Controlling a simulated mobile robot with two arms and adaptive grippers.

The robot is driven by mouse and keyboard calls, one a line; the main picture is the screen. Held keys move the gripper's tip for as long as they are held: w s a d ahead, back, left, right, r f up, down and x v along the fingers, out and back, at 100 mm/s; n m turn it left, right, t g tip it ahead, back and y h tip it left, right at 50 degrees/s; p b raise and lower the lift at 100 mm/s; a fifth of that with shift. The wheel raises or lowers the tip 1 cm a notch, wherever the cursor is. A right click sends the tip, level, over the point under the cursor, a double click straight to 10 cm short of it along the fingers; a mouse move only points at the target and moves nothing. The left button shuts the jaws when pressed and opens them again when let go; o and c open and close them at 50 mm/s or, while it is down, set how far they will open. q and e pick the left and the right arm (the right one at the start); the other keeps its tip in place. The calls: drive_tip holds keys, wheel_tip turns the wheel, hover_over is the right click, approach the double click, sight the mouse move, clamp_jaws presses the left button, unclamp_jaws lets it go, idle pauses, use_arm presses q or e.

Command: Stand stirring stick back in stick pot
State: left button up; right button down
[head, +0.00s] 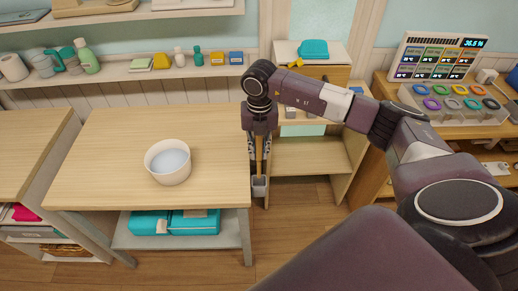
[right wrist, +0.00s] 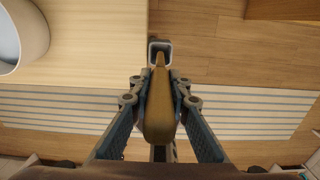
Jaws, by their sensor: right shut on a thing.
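My right gripper (head: 260,152) points down beside the right edge of the table and is shut on the brown wooden stirring stick (right wrist: 160,110). In the head view, part of the stick (head: 259,165) shows below the fingers, upright. The small grey square stick pot (head: 259,187) is directly below, at the table's right side. In the right wrist view, the stick's thin far end lines up with the mouth of the pot (right wrist: 160,44). I cannot tell how far the tip is inside it. My left gripper is not in view.
A white bowl (head: 168,162) with pale bluish contents stands on the wooden table (head: 100,150), left of the gripper. Teal boxes (head: 175,222) lie on the shelf below. A low open wooden shelf unit (head: 310,155) stands behind and right of the gripper.

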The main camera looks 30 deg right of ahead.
sight(259, 170)
drive_tip(key=shift+f+b, duration=0.6)
drive_tip(key=shift+f, duration=0.55)
drive_tip(key=shift+f+b, duration=2.95)
drive_tip(key=shift+f, duration=0.9)
drive_tip(key=c, duration=1.7)
unclamp_jaws()
drive_tip(key=shift+r, duration=0.1)
drive_tip(key=shift+c, duration=0.2)
wheel_tip(259, 170, up, 12)
drive_tip(key=shift+s, duration=0.1)
